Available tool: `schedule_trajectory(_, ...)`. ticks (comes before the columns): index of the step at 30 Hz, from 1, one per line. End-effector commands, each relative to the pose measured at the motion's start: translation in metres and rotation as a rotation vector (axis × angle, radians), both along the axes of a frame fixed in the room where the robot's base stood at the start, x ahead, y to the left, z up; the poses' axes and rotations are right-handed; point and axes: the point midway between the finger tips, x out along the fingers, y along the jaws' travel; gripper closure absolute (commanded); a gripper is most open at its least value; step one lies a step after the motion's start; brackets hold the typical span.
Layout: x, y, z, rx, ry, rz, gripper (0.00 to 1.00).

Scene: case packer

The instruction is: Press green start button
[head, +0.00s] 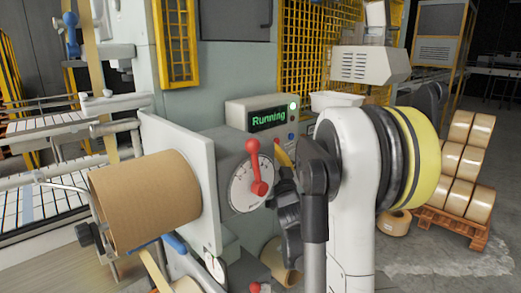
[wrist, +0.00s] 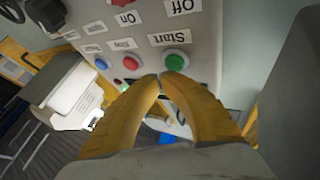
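The green start button (wrist: 176,62) sits on a grey control panel (wrist: 205,45) in the wrist view, under a label reading "Start". Nothing shows between the tips.
A red button (wrist: 131,62) and a blue button (wrist: 101,64) sit beside the green one. A red lever (head: 255,170) on a dial stands left of my gripper. A cardboard roll (head: 145,200) is at the left, and tape rolls on a pallet (head: 440,228) are at the right.

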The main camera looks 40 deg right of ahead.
Motion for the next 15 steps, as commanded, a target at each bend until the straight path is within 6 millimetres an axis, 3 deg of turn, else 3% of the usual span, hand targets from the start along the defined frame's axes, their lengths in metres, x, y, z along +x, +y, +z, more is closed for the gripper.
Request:
schedule_trajectory(10, -0.003, 0.0, 0.0, 0.0, 0.0, -0.001, 1.0)
schedule_trajectory(15, -0.016, -0.002, 0.0, -0.001, 0.0, -0.003, 1.0)
